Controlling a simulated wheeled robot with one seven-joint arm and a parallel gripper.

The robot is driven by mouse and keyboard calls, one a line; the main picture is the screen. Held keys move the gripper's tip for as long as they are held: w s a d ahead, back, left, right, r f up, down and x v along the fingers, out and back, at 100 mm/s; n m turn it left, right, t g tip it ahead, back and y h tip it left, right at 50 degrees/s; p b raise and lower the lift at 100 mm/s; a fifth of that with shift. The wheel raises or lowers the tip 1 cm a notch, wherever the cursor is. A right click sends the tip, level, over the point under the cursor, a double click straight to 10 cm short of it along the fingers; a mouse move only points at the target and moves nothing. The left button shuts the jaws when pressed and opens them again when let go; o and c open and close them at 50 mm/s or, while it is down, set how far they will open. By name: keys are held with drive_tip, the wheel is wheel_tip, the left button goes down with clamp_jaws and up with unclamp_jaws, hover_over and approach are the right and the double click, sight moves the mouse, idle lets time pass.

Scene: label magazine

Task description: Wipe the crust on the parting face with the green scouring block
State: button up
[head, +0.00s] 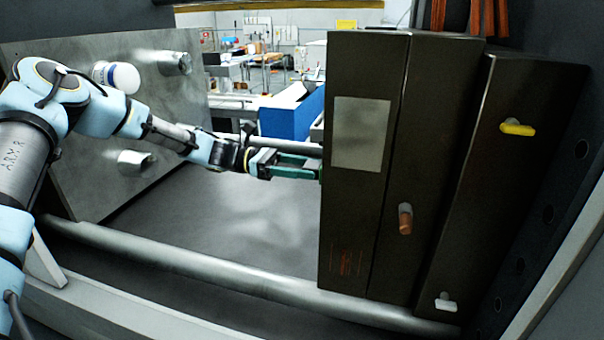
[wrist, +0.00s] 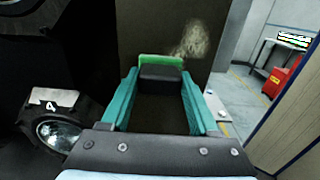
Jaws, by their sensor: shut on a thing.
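My gripper (wrist: 159,78) is shut on the green scouring block, its two teal fingers on either side of it. The block (wrist: 160,60) has a bright green pad at its far end and a dark body between the fingertips. Beyond it stands the dark parting face (wrist: 150,30), with a pale, blotchy crust (wrist: 193,40) up and to the right of the pad. In the head view my gripper (head: 314,168) reaches right to the left edge of the dark mould block; the face and crust are turned away there. I cannot tell whether the pad touches the face.
The dark mould block (head: 345,215) bears a grey plate (head: 361,133); a yellow handle (head: 518,128) and a copper-coloured peg (head: 405,218) stick out farther right. A steel platen (head: 60,100) stands at left. A bar (head: 200,262) runs below. A round gauge-like part (wrist: 58,138) sits left of my gripper.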

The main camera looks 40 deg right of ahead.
drive_tip(key=shift+w+d, duration=0.1)
drive_tip(key=shift+d, duration=0.3)
drive_tip(key=shift+r+p, duration=0.6)
drive_tip(key=shift+r, duration=0.3)
drive_tip(key=shift+s+a+r+p, duration=0.2)
drive_tip(key=shift+s+a+p, duration=0.4)
drive_tip(key=shift+a, duration=0.45)
drive_tip(key=shift+s+a+r+p, duration=0.2)
drive_tip(key=shift+s+a+p, duration=0.35)
drive_tip(key=shift+a, duration=0.55)
drive_tip(key=shift+s+a+r+p, duration=0.2)
drive_tip(key=shift+s+a+p, duration=0.25)
drive_tip(key=shift+s+a, duration=0.45)
drive_tip(key=shift+w+d+b, duration=0.2)
drive_tip(key=shift+w+d, duration=0.5)
drive_tip(key=shift+d, duration=0.3)
drive_tip(key=shift+w+d+b, duration=0.15)
drive_tip(key=shift+w+d, duration=0.6)
drive_tip(key=shift+d, duration=0.3)
drive_tip(key=shift+w+d+b, duration=0.2)
drive_tip(key=shift+w+d, duration=0.5)
drive_tip(key=shift+d, duration=0.3)
drive_tip(key=shift+w, duration=0.1)
drive_tip(key=shift+v, duration=2.95)
drive_tip(key=shift+w+a, duration=0.15)
